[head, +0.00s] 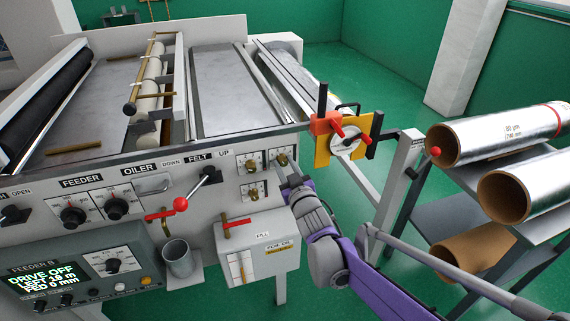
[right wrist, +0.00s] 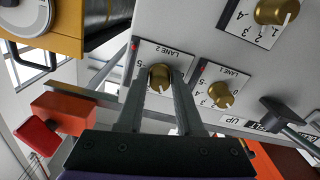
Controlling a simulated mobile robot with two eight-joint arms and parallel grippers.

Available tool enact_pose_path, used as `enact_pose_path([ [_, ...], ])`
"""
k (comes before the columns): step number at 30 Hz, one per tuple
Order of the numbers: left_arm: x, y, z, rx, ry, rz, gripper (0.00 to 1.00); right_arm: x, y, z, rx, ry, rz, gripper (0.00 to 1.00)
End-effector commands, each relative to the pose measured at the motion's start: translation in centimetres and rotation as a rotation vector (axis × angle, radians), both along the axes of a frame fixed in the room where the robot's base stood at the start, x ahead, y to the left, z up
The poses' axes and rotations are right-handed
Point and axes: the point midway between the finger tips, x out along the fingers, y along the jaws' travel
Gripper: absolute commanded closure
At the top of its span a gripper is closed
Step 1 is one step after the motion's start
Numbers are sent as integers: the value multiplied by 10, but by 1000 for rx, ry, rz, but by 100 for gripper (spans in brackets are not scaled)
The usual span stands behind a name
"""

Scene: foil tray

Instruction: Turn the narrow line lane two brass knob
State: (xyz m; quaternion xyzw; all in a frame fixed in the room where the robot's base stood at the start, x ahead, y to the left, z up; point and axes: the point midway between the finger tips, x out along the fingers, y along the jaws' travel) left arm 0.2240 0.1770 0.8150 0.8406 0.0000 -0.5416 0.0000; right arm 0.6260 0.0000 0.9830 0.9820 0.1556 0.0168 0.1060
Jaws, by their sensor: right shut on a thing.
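The lane two brass knob (right wrist: 159,76) sits on a white dial plate marked LANE 2 in the right wrist view, which is turned upside down. In the head view the knob (head: 281,160) is the right one of the upper pair on the white panel. My right gripper (right wrist: 157,84) is shut on this knob, one finger on each side. In the head view the gripper (head: 284,172) reaches up to the panel from below right and covers part of the dial. The knob's pointer is mostly hidden. My left gripper is not in view.
The lane 1 brass knob (right wrist: 221,95) is close beside the fingers. A third brass knob (head: 253,193) is below. An orange and yellow bracket (head: 345,137) stands out to the right. Foil rolls (head: 500,140) lie on a rack farther right. A red-knobbed lever (head: 190,194) is left.

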Motion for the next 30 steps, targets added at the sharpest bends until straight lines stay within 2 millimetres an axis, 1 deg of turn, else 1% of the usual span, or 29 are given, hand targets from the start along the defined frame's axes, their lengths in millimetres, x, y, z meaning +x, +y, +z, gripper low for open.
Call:
enact_pose_path([
  [9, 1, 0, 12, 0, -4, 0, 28, 0, 0, 1, -238, -77, 0, 100],
  [15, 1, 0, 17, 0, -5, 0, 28, 0, -1, 1, -356, -116, 0, 100],
  [22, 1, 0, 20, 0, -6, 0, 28, 0, -1, 1, -435, -141, 0, 100],
  [30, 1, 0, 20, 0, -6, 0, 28, 0, -1, 0, -460, -150, 0, 100],
])
